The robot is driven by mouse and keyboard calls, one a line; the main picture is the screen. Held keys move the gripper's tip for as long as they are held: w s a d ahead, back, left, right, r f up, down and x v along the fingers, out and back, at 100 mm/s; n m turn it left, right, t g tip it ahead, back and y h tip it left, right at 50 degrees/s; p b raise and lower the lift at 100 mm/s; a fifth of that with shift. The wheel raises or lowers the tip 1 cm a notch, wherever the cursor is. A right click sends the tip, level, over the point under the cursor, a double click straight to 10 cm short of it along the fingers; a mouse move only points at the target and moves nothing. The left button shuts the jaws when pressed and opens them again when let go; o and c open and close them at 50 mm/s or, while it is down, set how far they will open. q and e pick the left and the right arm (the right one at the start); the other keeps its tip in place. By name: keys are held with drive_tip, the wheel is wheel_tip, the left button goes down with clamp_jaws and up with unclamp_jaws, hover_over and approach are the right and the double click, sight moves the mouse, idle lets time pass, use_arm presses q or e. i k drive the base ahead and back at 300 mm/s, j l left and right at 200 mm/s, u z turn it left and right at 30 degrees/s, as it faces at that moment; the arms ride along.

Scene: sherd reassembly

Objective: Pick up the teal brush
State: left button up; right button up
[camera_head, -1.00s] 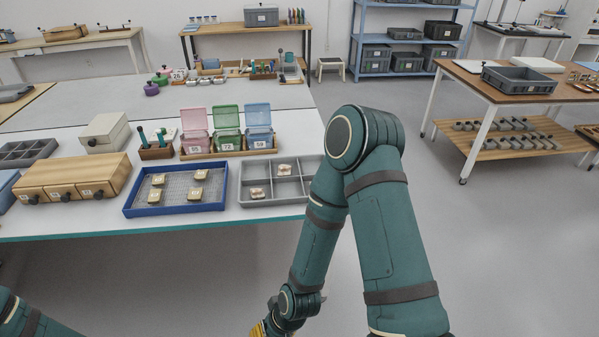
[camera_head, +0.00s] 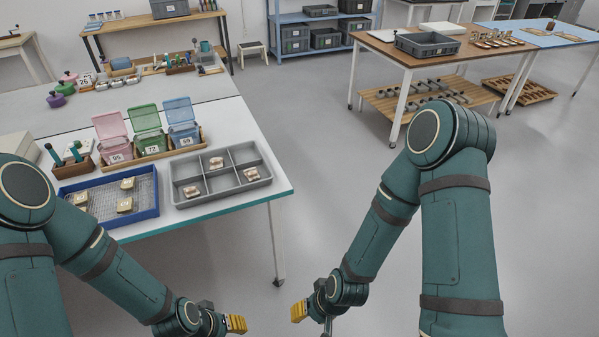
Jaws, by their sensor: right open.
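Teal-handled tools, seemingly brushes (camera_head: 76,152), stand upright in a small wooden holder (camera_head: 80,168) at the left of the white table. Their bristles cannot be made out, and I cannot tell which is the task's brush. My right gripper (camera_head: 299,311) hangs low in front of the table, open, with a yellow fingertip showing; nothing is seen in it. My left gripper (camera_head: 236,323) is low at the bottom edge, left of the right one, with yellow fingertips. Its jaw gap is not clear. Both are well away from the holder.
Near the holder are a blue tray (camera_head: 150,208) with sherds, a grey compartment tray (camera_head: 262,183) and open pink, green and blue boxes (camera_head: 184,137). My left arm covers part of the blue tray's side. The floor right of the table is clear.

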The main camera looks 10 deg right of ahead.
sight(47, 146)
drive_tip(key=u, duration=1.15)
drive_tip(key=i+j, duration=0.2)
